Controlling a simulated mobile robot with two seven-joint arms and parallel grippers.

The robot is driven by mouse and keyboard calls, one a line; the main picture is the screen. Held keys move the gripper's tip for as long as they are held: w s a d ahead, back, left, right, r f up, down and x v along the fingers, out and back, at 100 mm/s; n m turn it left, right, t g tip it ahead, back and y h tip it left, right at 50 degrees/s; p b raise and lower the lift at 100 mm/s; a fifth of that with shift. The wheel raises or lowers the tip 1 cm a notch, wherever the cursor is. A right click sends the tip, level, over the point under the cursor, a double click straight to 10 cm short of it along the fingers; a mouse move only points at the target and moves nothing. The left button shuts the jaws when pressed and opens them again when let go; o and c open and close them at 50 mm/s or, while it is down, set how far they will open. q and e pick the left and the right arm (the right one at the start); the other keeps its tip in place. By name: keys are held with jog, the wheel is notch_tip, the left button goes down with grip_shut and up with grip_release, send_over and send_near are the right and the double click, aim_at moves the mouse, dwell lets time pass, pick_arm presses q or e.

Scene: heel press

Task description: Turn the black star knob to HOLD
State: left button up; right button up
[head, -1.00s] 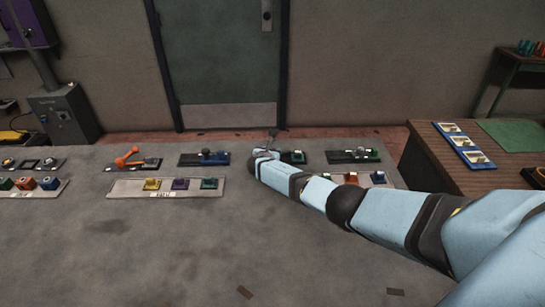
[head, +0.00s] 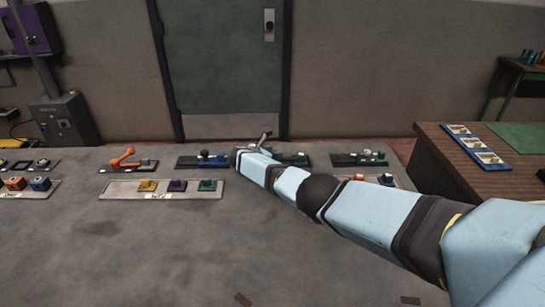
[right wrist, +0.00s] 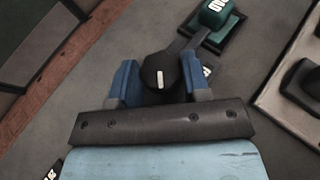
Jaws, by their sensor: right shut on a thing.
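In the right wrist view, the black star knob (right wrist: 160,72) has a white pointer mark on its top. The blue fingers of my right gripper (right wrist: 160,88) are shut on it, one on each side. A dark bar runs from the knob to a green block (right wrist: 215,12) with white marking. A small pale label (right wrist: 207,71) beside the right finger is partly hidden, and I cannot read HOLD anywhere. In the head view, my right gripper (head: 264,139) is small at the back panels, and my arm hides most of what it holds. My left gripper is out of view.
A panel with an orange handle (head: 122,159) and a dark blue-based panel (head: 187,162) stand left of my right arm. A pale strip (head: 120,190) with coloured blocks lies in front. Another dark panel (head: 345,160) and a wooden table (head: 445,150) are to the right.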

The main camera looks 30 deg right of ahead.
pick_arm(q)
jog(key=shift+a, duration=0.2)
pick_arm(e)
jog(key=o, duration=1.3)
jog(key=p+v, duration=0.3)
jog(key=v, duration=0.2)
jog(key=shift+a+r, duration=0.1)
jog(key=shift+r, duration=0.15)
jog(key=p+v, duration=0.1)
jog(key=v, duration=0.7)
jog(key=shift+a, duration=0.25)
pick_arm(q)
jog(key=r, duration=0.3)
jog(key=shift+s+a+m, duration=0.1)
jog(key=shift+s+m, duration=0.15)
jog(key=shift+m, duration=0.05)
